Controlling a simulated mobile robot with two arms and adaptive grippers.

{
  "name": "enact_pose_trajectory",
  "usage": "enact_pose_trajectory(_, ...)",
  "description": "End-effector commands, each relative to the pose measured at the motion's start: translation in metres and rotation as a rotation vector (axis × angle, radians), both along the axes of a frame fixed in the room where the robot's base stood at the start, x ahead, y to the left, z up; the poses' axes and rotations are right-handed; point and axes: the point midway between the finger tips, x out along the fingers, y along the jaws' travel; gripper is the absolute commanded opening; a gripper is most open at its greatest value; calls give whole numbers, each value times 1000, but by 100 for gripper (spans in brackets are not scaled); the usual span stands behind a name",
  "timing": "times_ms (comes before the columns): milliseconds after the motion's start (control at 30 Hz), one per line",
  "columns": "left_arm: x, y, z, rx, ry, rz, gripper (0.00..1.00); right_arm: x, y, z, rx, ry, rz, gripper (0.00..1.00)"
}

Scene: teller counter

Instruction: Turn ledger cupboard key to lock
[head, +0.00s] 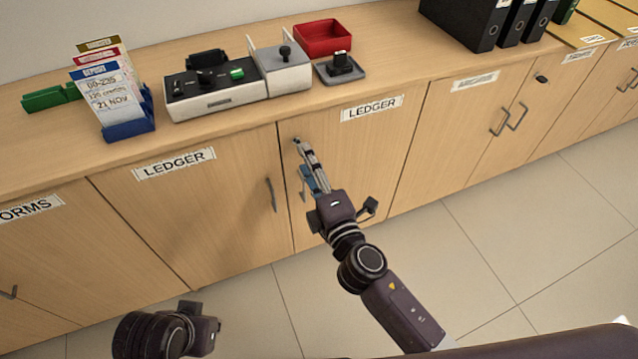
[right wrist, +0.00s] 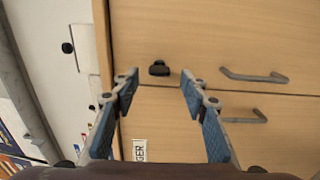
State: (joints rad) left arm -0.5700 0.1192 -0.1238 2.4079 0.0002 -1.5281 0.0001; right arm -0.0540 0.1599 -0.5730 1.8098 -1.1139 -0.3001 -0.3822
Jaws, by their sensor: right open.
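The ledger cupboard has two wooden doors with LEDGER labels, the left door (head: 200,210) and the right door (head: 370,150). My right gripper (head: 303,148) is in front of the doors near their top, by the seam. In the right wrist view my right gripper (right wrist: 158,82) is open and empty. A small dark key (right wrist: 159,68) shows between and just beyond its fingertips, close to the seam. I cannot tell whether the fingers touch it. In the head view the key does not show clearly behind the fingers. My left gripper's fingers are out of view.
Door handles stand on each side of the seam, the left one (head: 271,195) and the right one (head: 303,183), close to my right gripper. The counter above holds a grey device (head: 215,100), a red tray (head: 322,38) and a card holder (head: 130,128). The floor (head: 500,240) is clear.

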Motion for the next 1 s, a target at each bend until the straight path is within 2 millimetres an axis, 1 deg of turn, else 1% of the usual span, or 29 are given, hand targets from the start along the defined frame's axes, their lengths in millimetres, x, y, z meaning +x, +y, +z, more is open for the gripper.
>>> enact_pose_trajectory(33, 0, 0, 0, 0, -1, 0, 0, -11, -3, -2, 1, 4, 0, 41)
enact_pose_trajectory(200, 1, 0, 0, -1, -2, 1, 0, -41, -13, -1, 0, 3, 0, 41)
enact_pose_trajectory(300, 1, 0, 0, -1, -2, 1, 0, -56, -17, -1, 1, 3, 0, 41)
enact_pose_trajectory(433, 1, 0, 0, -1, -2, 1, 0, -70, -22, -1, 1, 3, -1, 41)
enact_pose_trajectory(667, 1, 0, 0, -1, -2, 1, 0, -81, -26, 0, 0, 1, 0, 41)
enact_pose_trajectory(1000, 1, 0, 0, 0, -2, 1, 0, -82, -26, 0, 0, 0, 1, 41)
